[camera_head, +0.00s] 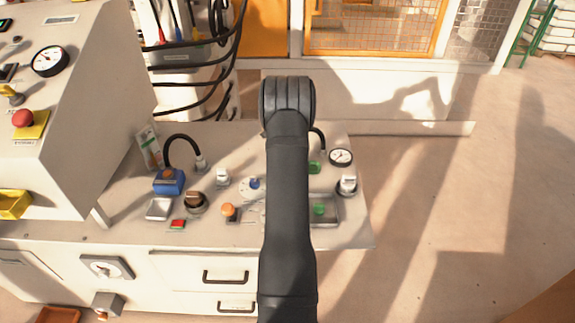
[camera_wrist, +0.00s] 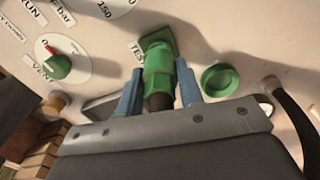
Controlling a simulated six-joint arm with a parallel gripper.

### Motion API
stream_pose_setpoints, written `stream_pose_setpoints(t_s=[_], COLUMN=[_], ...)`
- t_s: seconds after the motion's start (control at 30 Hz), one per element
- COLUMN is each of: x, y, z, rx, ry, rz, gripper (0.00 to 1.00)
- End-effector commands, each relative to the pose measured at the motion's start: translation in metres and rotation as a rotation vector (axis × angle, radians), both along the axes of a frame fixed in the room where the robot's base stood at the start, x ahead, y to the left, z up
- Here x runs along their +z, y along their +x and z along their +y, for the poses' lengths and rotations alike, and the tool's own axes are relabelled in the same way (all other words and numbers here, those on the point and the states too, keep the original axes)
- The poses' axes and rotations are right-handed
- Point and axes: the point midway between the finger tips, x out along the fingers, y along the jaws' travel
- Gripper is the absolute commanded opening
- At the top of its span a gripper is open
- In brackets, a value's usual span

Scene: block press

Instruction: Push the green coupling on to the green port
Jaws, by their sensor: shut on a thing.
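The green coupling (camera_wrist: 157,82) stands between the two blue fingers of my gripper (camera_wrist: 158,90) in the wrist view, and my gripper is shut on it. The dark end of its hose (camera_wrist: 158,101) shows below the coupling. The green port (camera_wrist: 156,40) is a square-edged green piece at the coupling's far end, beside a partly covered "TES" label. The two look in line and meet in the picture. I cannot tell whether the coupling is fully seated. In the head view my arm hides my gripper and the coupling.
A round green button (camera_wrist: 219,80) sits right of my fingers, and a green vent knob (camera_wrist: 58,66) to the left. A dark hose (camera_wrist: 291,105) curves at the right. In the head view a gauge (camera_head: 341,157) and a blue box (camera_head: 168,181) stand on the bench.

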Motion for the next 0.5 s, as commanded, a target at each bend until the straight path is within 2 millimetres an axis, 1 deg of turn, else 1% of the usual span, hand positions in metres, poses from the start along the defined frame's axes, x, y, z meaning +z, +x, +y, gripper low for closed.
stream_pose_setpoints(t_s=[0.5], x=[-0.0069], y=[0.0002], z=[0.0], rx=[0.0], ry=[0.0], rz=[0.0], gripper=[0.11])
